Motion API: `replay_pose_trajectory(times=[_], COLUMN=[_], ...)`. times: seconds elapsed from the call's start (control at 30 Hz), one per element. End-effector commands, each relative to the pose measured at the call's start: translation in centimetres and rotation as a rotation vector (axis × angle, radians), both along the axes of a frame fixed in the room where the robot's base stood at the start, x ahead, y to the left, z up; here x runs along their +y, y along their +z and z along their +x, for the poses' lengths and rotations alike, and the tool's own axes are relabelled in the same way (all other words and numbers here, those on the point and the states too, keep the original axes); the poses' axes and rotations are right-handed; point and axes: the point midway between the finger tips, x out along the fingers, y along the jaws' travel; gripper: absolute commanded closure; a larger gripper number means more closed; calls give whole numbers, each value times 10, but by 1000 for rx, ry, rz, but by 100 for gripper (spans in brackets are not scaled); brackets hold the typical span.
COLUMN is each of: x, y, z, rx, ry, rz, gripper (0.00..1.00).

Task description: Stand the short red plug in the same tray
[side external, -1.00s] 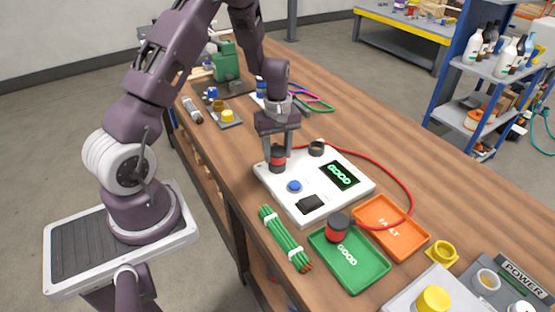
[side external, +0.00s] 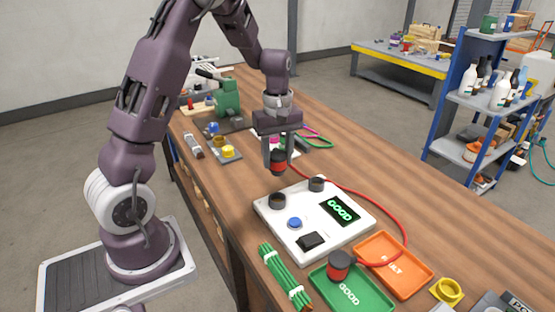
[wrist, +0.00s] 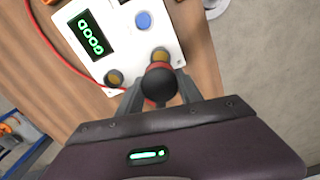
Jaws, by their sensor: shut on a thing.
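The plug's dark round top (wrist: 160,85) also shows between the fingers in the wrist view. The green tray (side external: 350,292), marked GOOD, lies at the front of the bench. Another red plug with a black top (side external: 341,263) stands in it near its back corner. The orange tray (side external: 392,265), marked FAULT, lies right beside the green one and is empty but for a red cable crossing it.
The white tester box (side external: 303,241) has two dark sockets, a blue button and a screen reading GOOD. A red cable (side external: 385,203) curves round its right side.

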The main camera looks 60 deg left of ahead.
Motion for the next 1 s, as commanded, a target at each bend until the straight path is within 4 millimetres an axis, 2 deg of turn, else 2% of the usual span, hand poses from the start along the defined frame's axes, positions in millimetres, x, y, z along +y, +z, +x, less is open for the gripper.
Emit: replay_pose_trajectory(times=[0.2, 0.27, 0.47, 0.57, 0.67, 0.77, 0.8, 0.9, 1.0], x=[0, -4, -42, -67, -102, -147, -168, -220, -264], y=[40, 46, 45, 45, 44, 44, 44, 44, 44], z=[1, 2, 19, 28, 36, 42, 43, 41, 34], rx=[-5, -1, 1, 0, 1, 1, 1, -1, 0], ry=[0, -14, -151, -240, -355, -498, -564, -727, -865], rz=[2, 1, 1, 2, 2, 2, 2, 3, 3], gripper=[100, 100, 100, 100, 100, 100, 100, 100, 100])
